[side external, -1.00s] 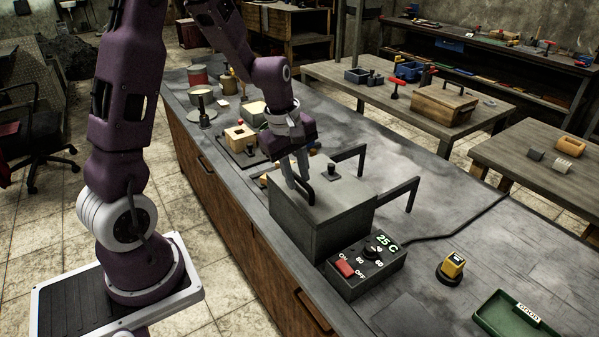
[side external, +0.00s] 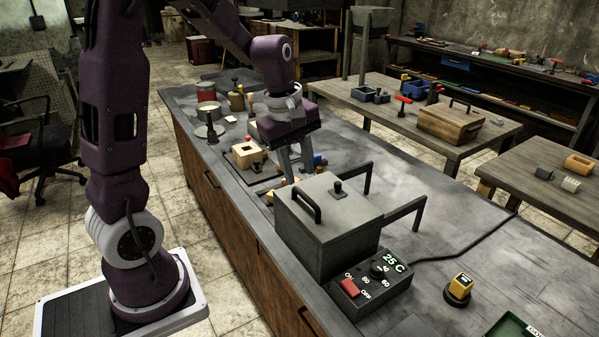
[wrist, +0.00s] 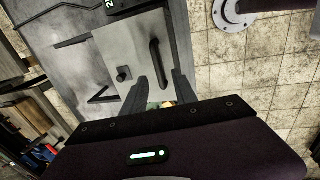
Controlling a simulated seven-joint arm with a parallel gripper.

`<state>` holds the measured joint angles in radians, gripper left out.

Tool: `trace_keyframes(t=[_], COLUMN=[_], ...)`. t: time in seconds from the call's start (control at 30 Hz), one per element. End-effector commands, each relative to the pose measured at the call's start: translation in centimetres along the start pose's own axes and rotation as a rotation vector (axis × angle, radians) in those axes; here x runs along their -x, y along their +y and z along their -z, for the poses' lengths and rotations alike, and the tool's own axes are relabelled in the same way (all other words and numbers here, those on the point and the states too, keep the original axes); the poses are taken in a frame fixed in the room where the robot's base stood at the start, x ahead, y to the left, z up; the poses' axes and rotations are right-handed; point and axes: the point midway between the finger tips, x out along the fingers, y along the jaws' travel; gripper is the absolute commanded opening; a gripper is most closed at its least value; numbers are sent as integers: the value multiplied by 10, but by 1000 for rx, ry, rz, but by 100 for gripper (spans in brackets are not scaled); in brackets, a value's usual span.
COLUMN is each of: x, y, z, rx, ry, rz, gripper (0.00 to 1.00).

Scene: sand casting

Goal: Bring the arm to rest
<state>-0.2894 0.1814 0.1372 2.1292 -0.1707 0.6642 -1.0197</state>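My gripper (side external: 297,168) hangs just behind the grey box, over the bench, with its fingers pointing down. In the wrist view the two fingers (wrist: 159,77) stand apart with nothing held between them. The grey box (side external: 323,255) has its flat lid (side external: 328,208) on, with a dark bar handle (side external: 304,207) and a black knob (side external: 338,187). The lid, with its handle (wrist: 158,61) clear of the fingers, also shows in the wrist view.
A control unit (side external: 370,291) reading 25 C, with a red switch, sits before the box. Two dark brackets (side external: 406,206) stick out at its right. A wooden mould box (side external: 248,154) and several pots stand behind my gripper. The bench's right side (side external: 500,250) is mostly clear.

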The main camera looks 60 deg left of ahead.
Motion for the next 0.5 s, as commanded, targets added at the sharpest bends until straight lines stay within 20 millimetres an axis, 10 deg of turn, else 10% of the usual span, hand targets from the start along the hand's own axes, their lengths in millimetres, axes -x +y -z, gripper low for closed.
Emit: trace_keyframes(t=[0.2,0.5], x=[36,116], y=[-14,-136], z=[-31,-115], rx=[-246,-1328], ry=[5,169], rz=[-58,-220], gripper=[34,34])
